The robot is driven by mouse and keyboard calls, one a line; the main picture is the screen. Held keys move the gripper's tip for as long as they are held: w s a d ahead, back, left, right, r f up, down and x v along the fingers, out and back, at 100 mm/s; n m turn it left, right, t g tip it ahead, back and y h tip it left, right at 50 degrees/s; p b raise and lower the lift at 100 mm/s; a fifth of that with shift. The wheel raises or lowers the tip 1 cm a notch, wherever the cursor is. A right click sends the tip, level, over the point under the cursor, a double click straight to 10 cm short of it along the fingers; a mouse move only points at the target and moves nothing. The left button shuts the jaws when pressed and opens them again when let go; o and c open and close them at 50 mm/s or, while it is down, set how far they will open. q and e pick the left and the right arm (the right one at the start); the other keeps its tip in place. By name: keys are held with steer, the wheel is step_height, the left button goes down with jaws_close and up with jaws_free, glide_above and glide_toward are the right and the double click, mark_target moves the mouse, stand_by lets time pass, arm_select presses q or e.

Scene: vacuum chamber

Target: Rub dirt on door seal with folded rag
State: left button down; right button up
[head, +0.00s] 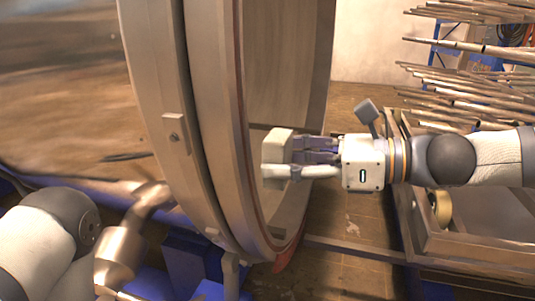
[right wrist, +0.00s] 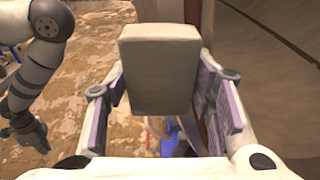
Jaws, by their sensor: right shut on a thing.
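The folded rag (head: 275,148) is a thick grey-beige pad. My right gripper (head: 297,157) is shut on it, and it also fills the upper middle of the right wrist view (right wrist: 160,70). In the head view the rag is at the edge of the round chamber opening, close to the thin dark red door seal (head: 243,105) along the rim. I cannot tell whether they touch. No dirt can be made out on the seal. In the right wrist view an arm of mine ends at the left in a small, dark gripper (right wrist: 32,138), whose fingers are unclear.
The big round chamber flange (head: 165,80) fills the left middle. A bolted block (head: 175,134) sticks out from it. A rack of metal bars (head: 465,85) stands at the upper right. A framed table (head: 470,245) is below my right arm. Brown floor shows between table and chamber.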

steer(key=shift+d+f, duration=0.1)
steer(key=shift+f, duration=0.05)
steer(key=v, duration=0.2)
steer(key=shift+s+d, duration=0.1)
steer(key=shift+d, duration=0.2)
steer(key=shift+d+p, duration=0.2)
steer(key=shift+p, duration=0.1)
steer(key=shift+f, duration=0.1)
steer(key=shift+f, duration=0.1)
